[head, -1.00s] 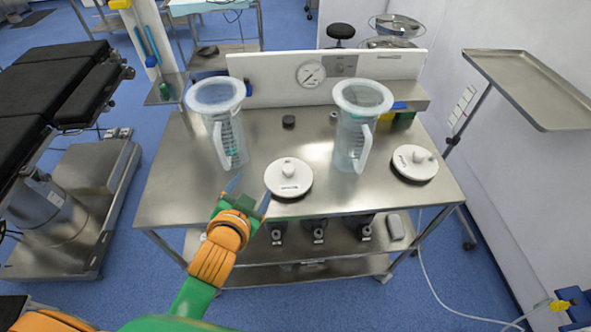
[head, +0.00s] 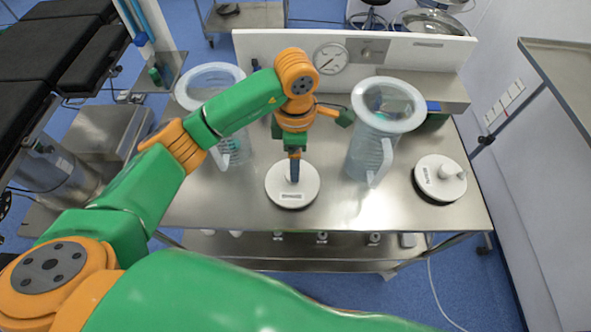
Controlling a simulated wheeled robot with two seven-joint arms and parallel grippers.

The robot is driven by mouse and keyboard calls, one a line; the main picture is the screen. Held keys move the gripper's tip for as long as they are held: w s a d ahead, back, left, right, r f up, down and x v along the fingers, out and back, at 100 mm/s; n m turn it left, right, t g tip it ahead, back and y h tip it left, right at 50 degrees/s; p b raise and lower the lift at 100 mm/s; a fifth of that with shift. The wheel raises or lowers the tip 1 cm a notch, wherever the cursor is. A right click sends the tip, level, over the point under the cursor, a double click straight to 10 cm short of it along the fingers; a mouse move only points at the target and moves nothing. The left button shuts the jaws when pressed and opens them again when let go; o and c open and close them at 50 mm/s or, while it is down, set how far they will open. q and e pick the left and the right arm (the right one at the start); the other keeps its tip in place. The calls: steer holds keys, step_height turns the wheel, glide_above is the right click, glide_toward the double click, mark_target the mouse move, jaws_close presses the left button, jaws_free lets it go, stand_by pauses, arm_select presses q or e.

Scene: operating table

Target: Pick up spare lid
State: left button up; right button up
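Two round white lids with knobs lie on the steel table. One lid (head: 292,192) is near the front middle and the other lid (head: 440,180) is at the right. Each has a small label that I cannot read, so I cannot tell which is the spare. My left gripper (head: 294,176) points straight down over the middle lid, with its fingertips at the knob. The fingers are seen edge-on and overlap the knob, so their opening and any contact are unclear. My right gripper is not in view.
A clear jug (head: 231,145) stands behind left, partly hidden by my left arm. Another clear jug (head: 374,145) stands right of the middle lid. A white back panel with a dial (head: 330,58) closes the rear. The steel table (head: 235,200) is bare at front left.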

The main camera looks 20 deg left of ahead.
arm_select(q)
steer(key=f, duration=0.1)
steer(key=f+p, duration=0.1)
steer(key=s+f+p, duration=0.1)
steer(key=shift+a+f, duration=0.35)
steer(key=f, duration=0.2)
steer(key=shift+w+f, duration=0.25)
steer(key=shift+f, duration=0.05)
jaws_close()
